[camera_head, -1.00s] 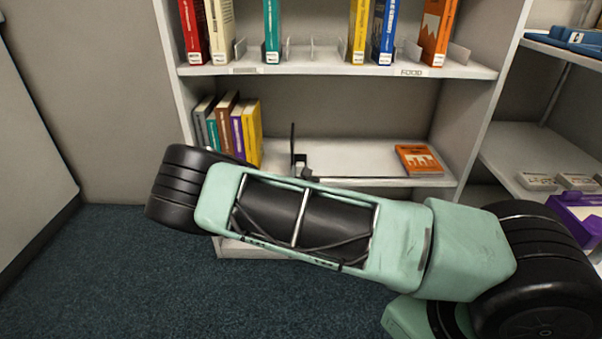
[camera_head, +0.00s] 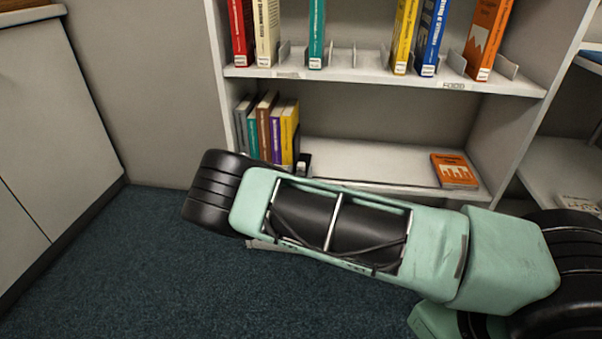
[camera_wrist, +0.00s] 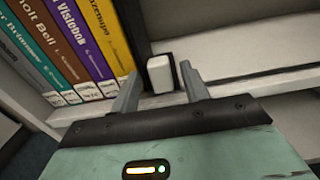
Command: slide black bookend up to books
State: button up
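The row of books (camera_head: 272,130) stands upright at the left of the lower shelf, with a yellow book at its right end; it also shows in the wrist view (camera_wrist: 75,45). The black bookend (camera_wrist: 138,33) shows as a dark upright strip close along the yellow book's right side; exact contact cannot be told. My gripper (camera_wrist: 157,72) has its two fingers apart, low in front of the bookend's edge. A small black-and-white block (camera_wrist: 160,74) shows between the fingers, with gaps on both sides. In the head view my arm hides most of the gripper.
The lower shelf (camera_head: 370,162) is bare to the right, up to an orange book (camera_head: 455,170) lying flat. The upper shelf (camera_head: 390,77) holds upright books and clear dividers. A grey cabinet (camera_head: 50,120) stands at the left; carpet is in front.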

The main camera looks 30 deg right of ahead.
jog(key=p+v, duration=0.5)
jog(key=v, duration=1.2)
jog(key=shift+s, duration=0.2)
jog(key=shift+a, duration=0.15)
